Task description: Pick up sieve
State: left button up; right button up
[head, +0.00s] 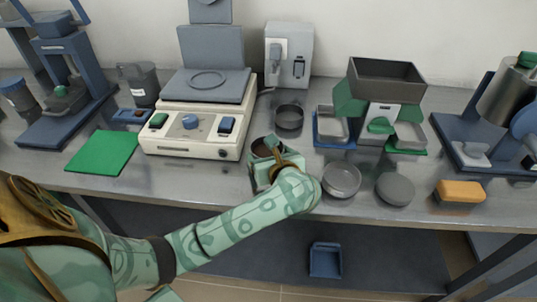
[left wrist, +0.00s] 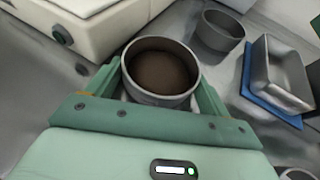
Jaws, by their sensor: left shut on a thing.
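A round grey metal vessel with a brown inside, which looks like the sieve (head: 268,147), is in my left gripper (head: 267,155) near the middle of the bench. In the left wrist view the sieve (left wrist: 160,72) sits upright between the two green fingers, one on each side of its wall. The left gripper is shut on it. I cannot tell whether the sieve touches the bench or is just above it. Whether the brown is mesh or contents is unclear. My right gripper is in neither view.
A dark round pan (head: 289,118) stands just behind. A shallow grey pan (head: 341,181), a grey disc (head: 395,190) and an orange block (head: 460,191) lie to the right. A balance-like device (head: 192,150) is close left. A hopper device (head: 384,90) with trays stands behind right.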

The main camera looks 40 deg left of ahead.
pick_arm(q)
jog(key=r+p, duration=0.1)
jog(key=r, duration=0.1)
jog(key=r+p, duration=0.2)
jog(key=shift+s+d+r, duration=0.1)
jog(key=shift+d+r, duration=0.1)
jog(key=shift+r, duration=0.1)
jog(key=w+r+p+v, duration=0.2)
jog(key=p+v, duration=0.7)
jog(key=v, duration=0.6)
jog(key=shift+s+d+r, duration=0.2)
jog(key=shift+d, duration=0.15)
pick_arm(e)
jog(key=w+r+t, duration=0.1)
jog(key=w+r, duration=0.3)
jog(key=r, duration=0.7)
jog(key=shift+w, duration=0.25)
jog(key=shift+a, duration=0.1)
